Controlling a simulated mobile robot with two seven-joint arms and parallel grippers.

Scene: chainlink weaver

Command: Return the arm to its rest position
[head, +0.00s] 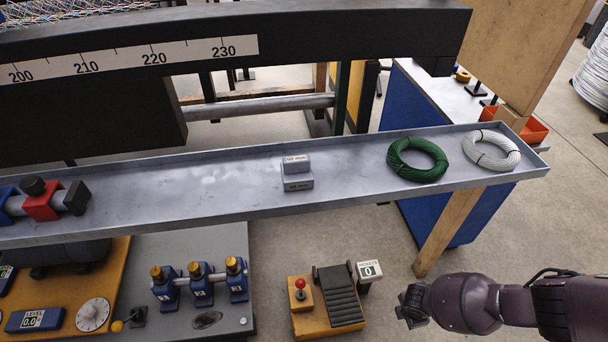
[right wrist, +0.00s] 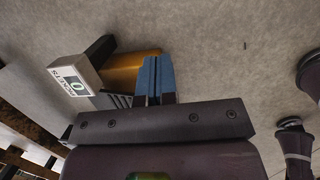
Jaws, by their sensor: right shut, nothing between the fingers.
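My right arm enters the head view from the lower right, and its gripper (head: 408,306) hangs over open floor, in front of the metal tray and to the right of the pedal unit. In the right wrist view the two blue fingers of this gripper (right wrist: 157,62) lie together, shut with nothing between them. Behind the fingertips in that view are the yellow side of the pedal unit and its small counter box. My left gripper is not in either view.
A long metal tray (head: 235,190) holds two grey blocks (head: 298,172), a green coil (head: 392,160) and a white coil (head: 513,158). A wooden post (head: 447,232) supports its right end. Below stand a yellow pedal unit (head: 303,323) with a counter box (head: 369,270) and a grey control panel (head: 205,250).

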